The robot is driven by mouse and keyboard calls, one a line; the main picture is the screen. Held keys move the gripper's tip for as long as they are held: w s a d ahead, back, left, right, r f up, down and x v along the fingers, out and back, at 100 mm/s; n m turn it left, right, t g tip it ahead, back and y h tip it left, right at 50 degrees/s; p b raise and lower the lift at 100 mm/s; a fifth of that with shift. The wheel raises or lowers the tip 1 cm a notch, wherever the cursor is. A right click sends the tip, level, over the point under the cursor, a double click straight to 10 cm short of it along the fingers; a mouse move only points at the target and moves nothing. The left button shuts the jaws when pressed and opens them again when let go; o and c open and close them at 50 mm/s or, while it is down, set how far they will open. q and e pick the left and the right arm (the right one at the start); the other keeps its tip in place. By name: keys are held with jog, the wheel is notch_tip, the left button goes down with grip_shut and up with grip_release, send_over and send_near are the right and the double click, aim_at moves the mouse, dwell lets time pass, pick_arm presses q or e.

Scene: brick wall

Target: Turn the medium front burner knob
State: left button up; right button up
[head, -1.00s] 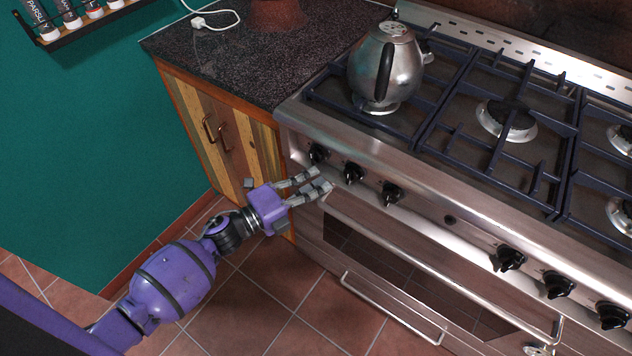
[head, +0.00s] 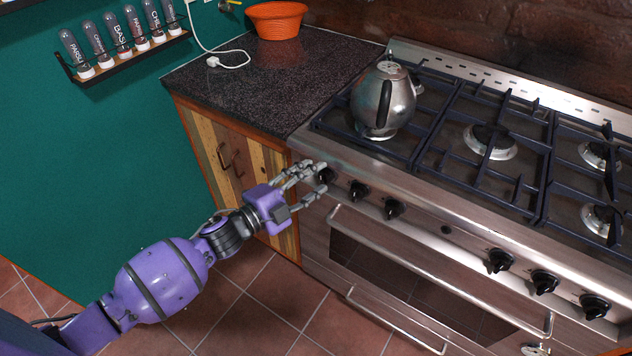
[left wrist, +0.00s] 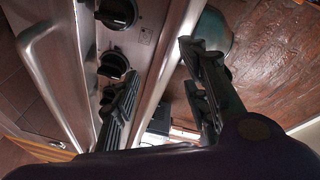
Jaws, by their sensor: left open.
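The stove front (head: 420,215) carries a row of black knobs. The left group is a leftmost knob (head: 327,175), a second knob (head: 358,190) and a third knob (head: 394,208); another group sits further right (head: 544,281). No readable label shows which one is the medium front burner knob. My left gripper (head: 318,180) is open, its fingers spread at the leftmost knob and partly covering it; contact cannot be told. My right gripper is not in view.
A metal kettle (head: 383,100) stands on the left burner grates. The oven handle (head: 440,270) runs below the knobs. A dark counter (head: 270,85) with an orange bowl (head: 277,20) lies left of the stove. A spice rack (head: 125,50) hangs on the green wall.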

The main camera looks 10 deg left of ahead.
pick_arm(q)
jog(key=n, duration=0.1)
jog(key=r+n, duration=0.1)
jog(key=n, duration=0.1)
jog(key=n+y, duration=0.1)
jog(key=shift+w+d+r+n+p, duration=0.1)
jog(key=shift+w+r+n+p, duration=0.05)
jog(key=shift+w+n+p, duration=0.2)
jog(key=n+g+y, duration=0.2)
jog(key=n+y, duration=0.2)
jog(key=n, duration=0.7)
send_near(326, 180)
jog(key=x, duration=0.7)
jog(key=shift+w, duration=0.35)
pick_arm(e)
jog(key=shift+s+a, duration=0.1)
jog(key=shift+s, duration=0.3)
pick_arm(q)
jog(key=shift+c, duration=0.3)
jog(key=c, duration=1)
jog(key=shift+o, duration=0.2)
jog(key=shift+d+m, duration=0.15)
jog(key=shift+m, duration=0.1)
jog(key=shift+s, duration=0.1)
grip_shut()
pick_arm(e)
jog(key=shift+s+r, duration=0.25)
